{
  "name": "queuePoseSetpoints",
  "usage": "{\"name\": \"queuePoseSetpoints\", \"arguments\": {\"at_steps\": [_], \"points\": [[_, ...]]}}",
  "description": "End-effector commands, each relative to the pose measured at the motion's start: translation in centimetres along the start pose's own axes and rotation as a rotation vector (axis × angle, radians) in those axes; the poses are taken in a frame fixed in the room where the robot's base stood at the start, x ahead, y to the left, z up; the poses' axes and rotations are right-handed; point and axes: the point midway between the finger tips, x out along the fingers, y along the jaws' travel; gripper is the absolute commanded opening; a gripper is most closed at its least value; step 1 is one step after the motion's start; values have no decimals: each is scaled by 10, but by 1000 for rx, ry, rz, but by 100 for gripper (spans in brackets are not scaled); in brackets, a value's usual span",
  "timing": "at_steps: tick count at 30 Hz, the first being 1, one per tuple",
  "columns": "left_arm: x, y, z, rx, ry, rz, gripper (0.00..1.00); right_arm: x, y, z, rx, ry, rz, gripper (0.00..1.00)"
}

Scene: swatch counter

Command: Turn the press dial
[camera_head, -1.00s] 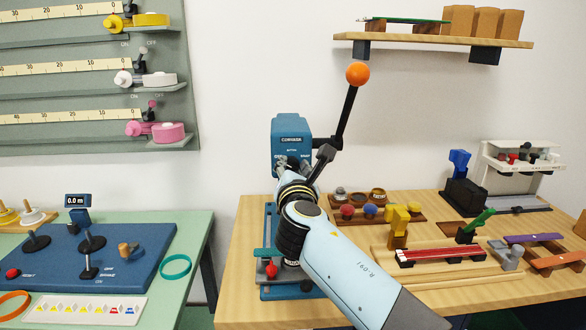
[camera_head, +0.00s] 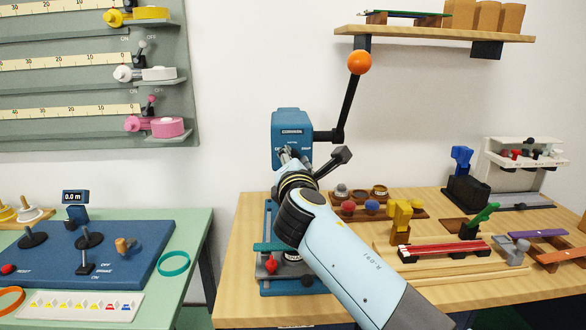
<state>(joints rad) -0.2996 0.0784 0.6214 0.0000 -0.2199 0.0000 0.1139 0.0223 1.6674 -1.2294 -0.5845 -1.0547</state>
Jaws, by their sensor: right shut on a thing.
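The blue press (camera_head: 291,124) stands at the left end of the wooden bench, with printed labels on the front of its head. Its black lever (camera_head: 350,106) rises on the right side to an orange ball (camera_head: 359,62). My right gripper (camera_head: 288,156) is at the lower front of the press head and is shut on what appears to be the dial there. The gripper and wrist hide the dial almost wholly, so its setting cannot be read. My right arm covers the middle of the press. My left gripper is out of view.
The wooden bench (camera_head: 238,290) holds a rack of knobs (camera_head: 372,207), a yellow clamp (camera_head: 402,220) and a red rail (camera_head: 445,247) to the right. A shelf (camera_head: 433,33) hangs above. A green table (camera_head: 195,235) with a blue control board stands left, across a gap.

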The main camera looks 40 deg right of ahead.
Motion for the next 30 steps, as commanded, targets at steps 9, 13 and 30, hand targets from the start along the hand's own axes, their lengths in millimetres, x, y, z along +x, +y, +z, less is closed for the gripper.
{"name": "queuePoseSetpoints", "arguments": {"at_steps": [9, 13, 30], "points": [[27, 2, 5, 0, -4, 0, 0, 0, -4, -3, 299, 0, -3, 0], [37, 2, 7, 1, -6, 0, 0, 0, -5, -3, 423, 0, -2, 0], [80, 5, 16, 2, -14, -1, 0, 0, -6, -4, 964, -1, -6, 0]]}}
